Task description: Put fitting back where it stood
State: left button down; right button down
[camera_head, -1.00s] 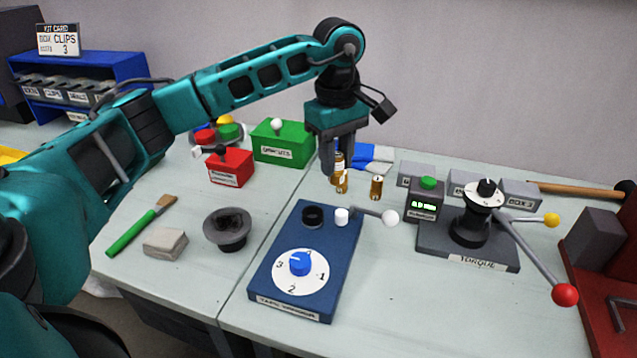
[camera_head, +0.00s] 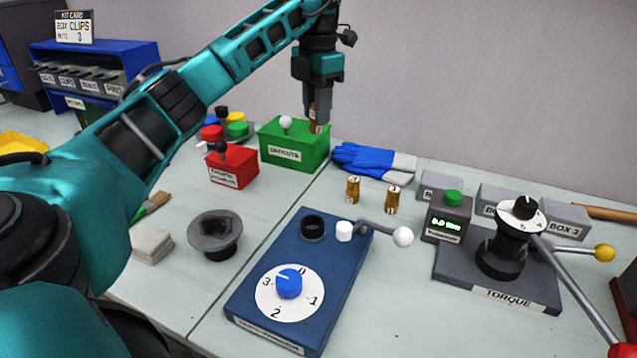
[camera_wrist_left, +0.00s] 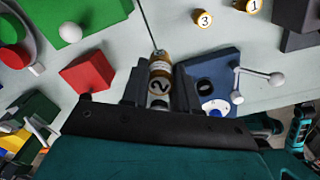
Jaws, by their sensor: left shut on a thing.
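My left gripper (camera_head: 314,112) is shut on a brass fitting (camera_head: 315,124). It holds the fitting upright in the air, and in the head view it overlaps the green box. In the left wrist view the held fitting (camera_wrist_left: 160,76) shows the number 2 between the fingers (camera_wrist_left: 160,88). Two similar brass fittings stand apart on the table, one (camera_head: 352,189) left of the other (camera_head: 393,199). In the left wrist view they bear the numbers 3 (camera_wrist_left: 203,18) and 1 (camera_wrist_left: 252,6).
The green box (camera_head: 293,148) and red box (camera_head: 232,168) with knobbed levers stand at left. Blue gloves (camera_head: 368,161) lie behind the fittings. A blue dial unit (camera_head: 338,268) with a crank is in front of them. The torque stand (camera_head: 465,268) is at right.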

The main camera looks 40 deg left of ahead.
pick_arm(q)
notch_tip(320, 180, down, 14)
jog(key=shift+f+b, duration=0.15)
jog(key=shift+b, duration=0.5)
jog(key=shift+f, duration=0.2)
pick_arm(e)
jog(key=shift+w+a+r+y, duration=0.3)
jog(key=shift+w+a, duration=0.35)
jog(key=shift+w, duration=0.05)
pick_arm(q)
jog(key=c, duration=1.3)
grip_release()
jog(key=shift+f, duration=0.15)
jog(key=o, duration=0.4)
jog(key=shift+o, duration=0.2)
pick_arm(e)
jog(key=shift+f, duration=0.2)
jog(key=shift+s, duration=0.1)
